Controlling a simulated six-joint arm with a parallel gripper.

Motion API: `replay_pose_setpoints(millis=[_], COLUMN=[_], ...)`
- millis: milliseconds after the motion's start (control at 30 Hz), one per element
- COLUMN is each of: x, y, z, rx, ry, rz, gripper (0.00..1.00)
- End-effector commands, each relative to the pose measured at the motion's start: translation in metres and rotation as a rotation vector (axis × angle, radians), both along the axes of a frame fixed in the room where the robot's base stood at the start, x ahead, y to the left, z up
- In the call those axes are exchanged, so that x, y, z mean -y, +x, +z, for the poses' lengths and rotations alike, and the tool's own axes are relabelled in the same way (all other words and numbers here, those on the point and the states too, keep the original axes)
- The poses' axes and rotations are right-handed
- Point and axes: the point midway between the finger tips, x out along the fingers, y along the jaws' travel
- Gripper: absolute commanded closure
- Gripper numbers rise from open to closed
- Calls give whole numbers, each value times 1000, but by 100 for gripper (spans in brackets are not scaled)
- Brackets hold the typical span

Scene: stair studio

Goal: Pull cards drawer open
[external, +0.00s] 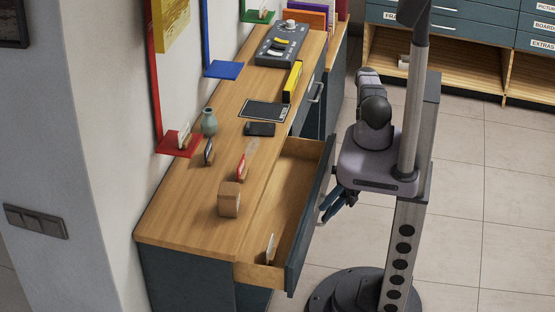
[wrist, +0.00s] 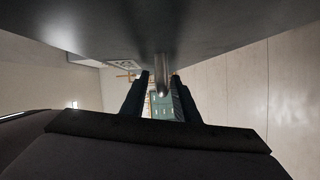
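A drawer (external: 289,170) in the wooden-topped cabinet is pulled well out, with its dark front panel (external: 310,220) facing my arm. No label is readable on it, so I cannot tell whether it is the cards drawer. A small card in a stand (external: 270,246) is at its near end. My gripper (external: 328,214) is low beside the outer face of the front panel. In the wrist view, a metal handle bar (wrist: 162,75) lies between my two separated fingers (wrist: 160,80). A gap shows on its left side; contact on the right is unclear.
The cabinet top (external: 190,225) holds a wooden block (external: 229,199), a vase (external: 209,122), a dark tablet (external: 264,110) and a control panel (external: 279,45). Another closed drawer handle (external: 316,92) is farther along. The tiled floor (external: 480,200) on the right is clear.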

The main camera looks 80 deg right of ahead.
Motion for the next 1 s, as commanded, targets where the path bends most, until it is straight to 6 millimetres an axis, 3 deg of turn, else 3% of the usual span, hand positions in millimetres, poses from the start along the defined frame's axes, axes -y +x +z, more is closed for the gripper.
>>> replay_pose_setpoints(millis=[467, 1000], x=[7, 56], y=[-2, -21], z=[0, 3], rx=[3, 2], ry=[2, -5], rz=[-2, -4], gripper=[72, 72])
